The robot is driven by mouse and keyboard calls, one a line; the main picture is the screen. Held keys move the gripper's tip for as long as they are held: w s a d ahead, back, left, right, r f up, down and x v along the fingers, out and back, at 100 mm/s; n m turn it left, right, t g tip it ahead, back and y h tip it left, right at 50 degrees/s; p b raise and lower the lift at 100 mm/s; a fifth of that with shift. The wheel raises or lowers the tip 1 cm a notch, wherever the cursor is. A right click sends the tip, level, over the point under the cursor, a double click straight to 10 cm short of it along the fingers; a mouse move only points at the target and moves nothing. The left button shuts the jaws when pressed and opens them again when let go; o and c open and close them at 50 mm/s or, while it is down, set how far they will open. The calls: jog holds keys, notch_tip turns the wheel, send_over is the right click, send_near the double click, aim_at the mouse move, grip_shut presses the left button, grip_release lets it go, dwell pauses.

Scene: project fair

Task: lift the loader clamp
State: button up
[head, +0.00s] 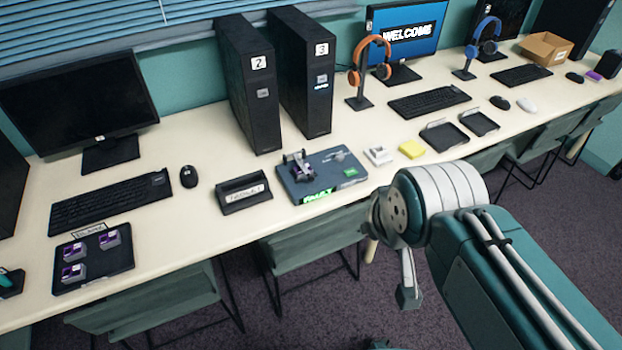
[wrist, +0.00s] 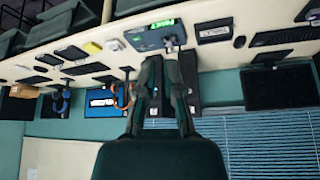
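The loader (head: 318,188) is a flat blue-grey box on the desk, with green lit lettering on its front edge. Its clamp (head: 300,163) is a small dark and metallic piece on the left of the box top, with something purple at it; whether it is up or down is too small to tell. In the wrist view, which is upside down, the loader (wrist: 145,39) and clamp (wrist: 171,42) show beyond the fingertips. My gripper (wrist: 163,62) is open and empty, with a gap between the fingers, apart from the loader. In the head view my arm hides most of it.
A dark tray (head: 118,262) with purple-marked pieces lies left. A labelled black holder (head: 243,203) sits left of the loader. A white piece (head: 378,156) and yellow block (head: 411,149) lie right. Black towers (head: 250,100) stand behind. Chairs (head: 315,240) are tucked under the front edge.

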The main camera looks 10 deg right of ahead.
aim_at(312, 181)
jog(key=o, duration=0.4)
jog(key=shift+w+d, duration=0.1)
jog(key=shift+w, duration=0.5)
jog(key=w+d+f+n+t, duration=0.1)
jog(key=w+f+t, duration=0.35)
jog(key=w, duration=0.95)
jog(key=w+d+f+n+t, duration=0.1)
jog(key=w+d+f+t, duration=0.1)
jog(key=w+f, duration=0.8)
jog(key=w+a+f+n+t+y, duration=0.1)
jog(key=w+f+t+y, duration=0.15)
jog(key=f, duration=0.65)
jog(key=w+a+f+t+y, duration=0.1)
jog(key=w+f+t+y, duration=0.15)
jog(key=f, duration=0.55)
jog(key=x, duration=1)
jog(key=shift+w+a, duration=0.15)
grip_shut()
